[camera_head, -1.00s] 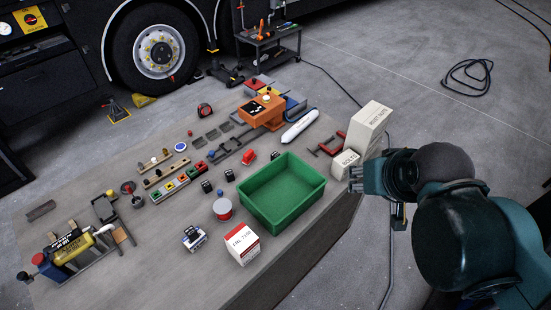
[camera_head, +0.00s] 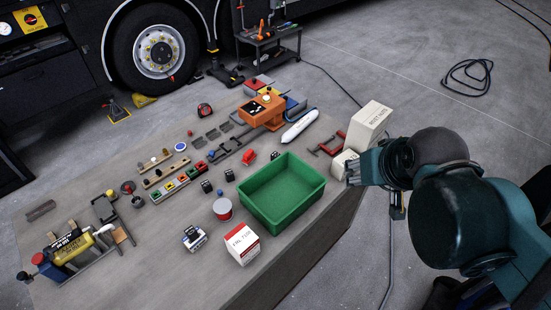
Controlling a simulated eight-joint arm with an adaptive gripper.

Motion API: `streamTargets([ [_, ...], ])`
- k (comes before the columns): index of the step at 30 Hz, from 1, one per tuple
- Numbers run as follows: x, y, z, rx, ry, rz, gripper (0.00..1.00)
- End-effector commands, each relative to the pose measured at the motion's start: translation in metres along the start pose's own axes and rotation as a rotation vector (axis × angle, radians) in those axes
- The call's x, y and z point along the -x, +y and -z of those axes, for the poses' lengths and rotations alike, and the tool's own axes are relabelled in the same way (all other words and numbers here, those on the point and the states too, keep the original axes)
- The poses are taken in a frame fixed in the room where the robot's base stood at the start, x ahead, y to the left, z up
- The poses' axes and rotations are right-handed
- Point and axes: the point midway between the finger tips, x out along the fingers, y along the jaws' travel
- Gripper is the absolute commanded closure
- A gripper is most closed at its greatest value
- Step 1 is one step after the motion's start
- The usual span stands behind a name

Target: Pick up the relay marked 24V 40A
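Several small dark blocks that look like relays stand on the workbench: one (camera_head: 206,186) behind the red-and-white tin, one (camera_head: 229,175) left of the green bin, and one (camera_head: 274,156) behind the bin. Their markings are too small to read, so I cannot tell which is 24V 40A. My gripper (camera_head: 351,172) is at the bench's right edge, right of the green bin and well apart from these blocks. It overlaps the small white box in the picture. Its fingers are too small and dark to show whether they are open, and I see nothing held.
The green bin (camera_head: 248,211) appears empty. White boxes (camera_head: 368,126) (camera_head: 341,162) stand by my gripper. A tin (camera_head: 222,214), a red-and-white box (camera_head: 242,254) and a small blue-and-white item (camera_head: 194,238) stand at the front. An orange unit (camera_head: 259,111) is at the back.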

Motion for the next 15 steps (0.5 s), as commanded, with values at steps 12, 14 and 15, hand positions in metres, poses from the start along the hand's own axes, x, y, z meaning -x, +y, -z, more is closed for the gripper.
streamTargets([
  [12,-0.021,-0.016,0.046,0.101,-0.076,0.023,0.63],
  [14,-0.025,-0.018,0.053,0.116,-0.087,0.027,0.63],
  [15,-0.028,-0.020,0.058,0.126,-0.095,0.029,0.63],
])
